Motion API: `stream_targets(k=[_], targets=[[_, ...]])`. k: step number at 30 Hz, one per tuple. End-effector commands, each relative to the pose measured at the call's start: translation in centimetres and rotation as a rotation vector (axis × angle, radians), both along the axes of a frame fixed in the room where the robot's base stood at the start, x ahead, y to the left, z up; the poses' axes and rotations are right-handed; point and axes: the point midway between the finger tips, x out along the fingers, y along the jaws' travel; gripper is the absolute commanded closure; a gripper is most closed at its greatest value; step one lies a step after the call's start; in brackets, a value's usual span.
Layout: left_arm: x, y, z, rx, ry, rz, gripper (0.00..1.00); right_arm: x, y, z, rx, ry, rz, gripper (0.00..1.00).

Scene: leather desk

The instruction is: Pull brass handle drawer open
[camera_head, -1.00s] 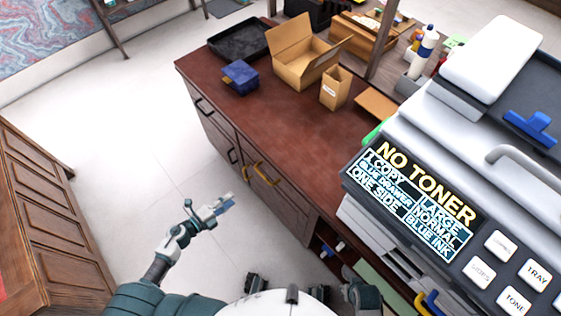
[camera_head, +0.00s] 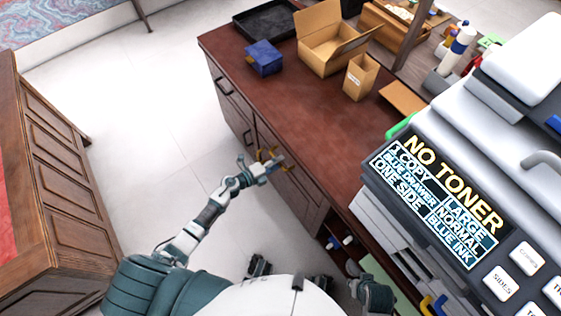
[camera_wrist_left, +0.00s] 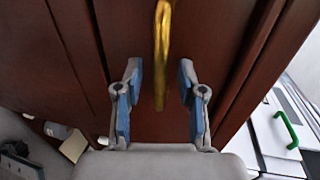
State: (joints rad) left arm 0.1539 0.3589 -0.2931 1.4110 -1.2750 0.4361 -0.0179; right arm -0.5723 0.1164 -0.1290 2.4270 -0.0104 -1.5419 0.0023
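The brass handle (camera_head: 270,154) is on the front of the red-brown desk, on a drawer (camera_head: 262,134) whose front looks flush with the desk. In the left wrist view the brass handle (camera_wrist_left: 161,50) runs down from the top edge, and its lower end lies between my two fingers. My left gripper (camera_head: 273,165) is at the handle in the head view. In the left wrist view the left gripper (camera_wrist_left: 158,95) is open, with a clear gap on each side of the handle. Part of my right arm shows at the bottom of the head view; its fingers cannot be made out.
The desk top (camera_head: 290,105) carries a blue box (camera_head: 264,58), an open carton (camera_head: 335,45) and a black tray (camera_head: 268,20). A large printer (camera_head: 440,190) stands at right. A wooden cabinet (camera_head: 50,165) is at left. White floor (camera_head: 160,125) lies clear between cabinet and desk.

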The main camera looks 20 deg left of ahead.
Motion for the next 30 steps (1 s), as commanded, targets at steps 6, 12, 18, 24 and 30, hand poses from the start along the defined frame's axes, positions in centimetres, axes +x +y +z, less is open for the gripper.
stream_targets(k=[6,12,18,24,30], targets=[[0.73,-0.69,-0.21,0.004,0.0,-0.001,0.61,-0.18,-0.03,0.5,0.003,-0.001,0.0,0.6],[0.75,-0.99,-0.11,0.006,-0.001,-0.001,0.61,-0.12,-0.18,0.43,0.003,0.0,0.001,0.6],[0.74,-0.92,-0.13,0.006,-0.001,-0.001,1.0,-0.13,-0.2,0.42,0.003,0.0,0.001,0.6],[0.7,-0.82,-0.17,0.003,0.0,-0.003,1.0,-0.13,-0.28,0.4,0.0,0.0,0.002,0.6],[-0.04,-0.12,-0.16,0.006,0.001,-0.001,1.0,-0.04,-0.23,0.49,0.002,-0.004,0.002,0.6]])
